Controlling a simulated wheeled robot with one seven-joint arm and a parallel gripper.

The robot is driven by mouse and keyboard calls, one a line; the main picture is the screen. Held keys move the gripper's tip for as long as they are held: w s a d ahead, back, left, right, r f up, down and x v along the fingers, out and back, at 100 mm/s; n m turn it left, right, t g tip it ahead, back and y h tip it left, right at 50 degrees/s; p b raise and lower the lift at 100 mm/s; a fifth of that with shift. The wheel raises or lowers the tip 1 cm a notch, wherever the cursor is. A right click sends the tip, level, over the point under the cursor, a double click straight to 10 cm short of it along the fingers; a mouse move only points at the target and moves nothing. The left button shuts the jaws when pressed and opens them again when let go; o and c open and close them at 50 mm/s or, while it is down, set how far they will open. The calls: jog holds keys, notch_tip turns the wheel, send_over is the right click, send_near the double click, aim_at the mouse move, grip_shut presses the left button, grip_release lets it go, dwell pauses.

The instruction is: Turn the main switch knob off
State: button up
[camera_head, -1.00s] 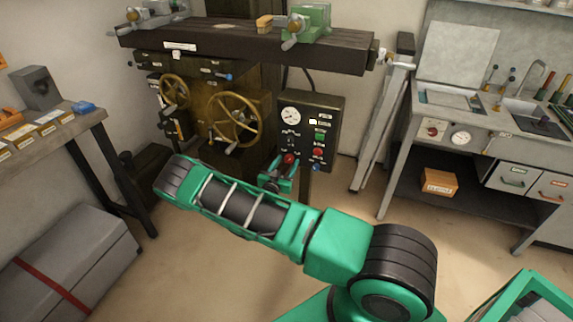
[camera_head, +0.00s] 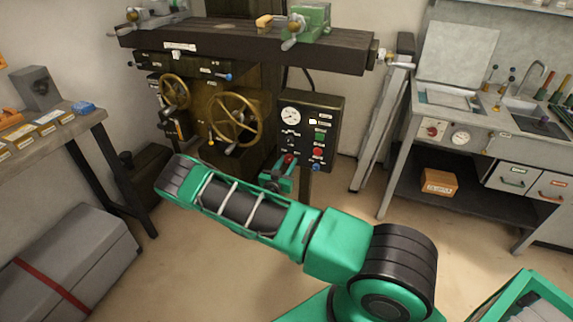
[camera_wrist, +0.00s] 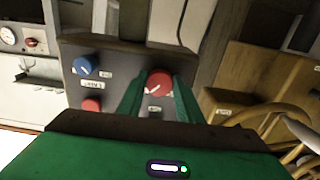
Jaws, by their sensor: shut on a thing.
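The red main switch knob (camera_wrist: 159,82) shows in the wrist view on the dark panel, between my two fingers. A white mark on its face slants toward the lower left of that view. My gripper (camera_wrist: 157,92) is shut on the knob, one green finger on each side. In the head view my gripper (camera_head: 285,175) is at the lower left of the control panel (camera_head: 332,112). Only a bit of the red knob (camera_head: 289,159) shows there, and the fingers hide the rest.
A blue knob (camera_wrist: 85,65) and a red button (camera_wrist: 91,104) sit beside the knob on the same panel. The brass handwheel (camera_head: 236,119) is close on the left in the head view. The heavy machine table (camera_head: 240,44) overhangs above. Open floor lies below.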

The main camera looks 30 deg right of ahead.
jog(key=shift+w+a+n, duration=0.2)
jog(key=shift+n, duration=0.4)
jog(key=n, duration=0.6)
jog(key=shift+n, duration=0.4)
jog(key=n, duration=0.4)
jog(key=shift+n, duration=2.2)
jog(key=shift+s+f, duration=0.1)
jog(key=shift+s, duration=0.05)
jog(key=o, duration=1)
jog(key=shift+o, duration=0.2)
jog(key=shift+d, duration=0.1)
